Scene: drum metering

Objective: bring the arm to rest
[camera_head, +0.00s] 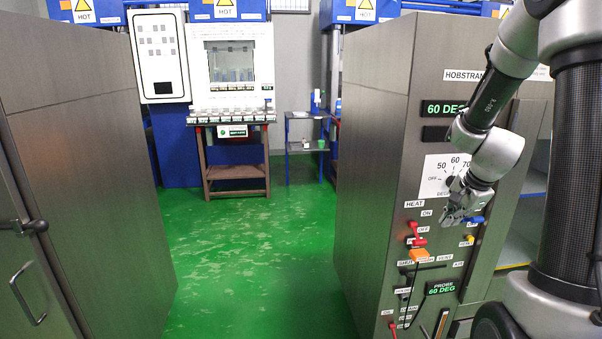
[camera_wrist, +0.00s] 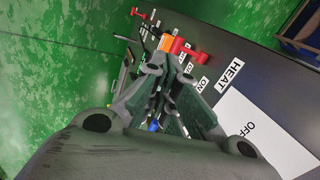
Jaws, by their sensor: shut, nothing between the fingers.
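My arm reaches from the right of the head view to the front of a grey metal cabinet (camera_head: 385,100). My gripper (camera_head: 452,216) is in front of the panel, below the temperature dial (camera_head: 437,178) and near the heat switch's red lever (camera_head: 417,238). In the wrist view my gripper (camera_wrist: 167,72) is shut and empty, its fingers together. The red lever (camera_wrist: 185,50) and an orange part (camera_wrist: 165,42) show beyond the fingertips. Whether the fingers touch the panel I cannot tell. The arm covers part of the dial.
Displays on the cabinet read 60 DEG, one of them the upper display (camera_head: 444,108). Several handles and a blue lever (camera_head: 474,219) stick out of the panel. Another cabinet (camera_head: 80,150) stands at left. The green floor (camera_head: 250,250) between is clear. A dispenser bench (camera_head: 235,172) stands behind.

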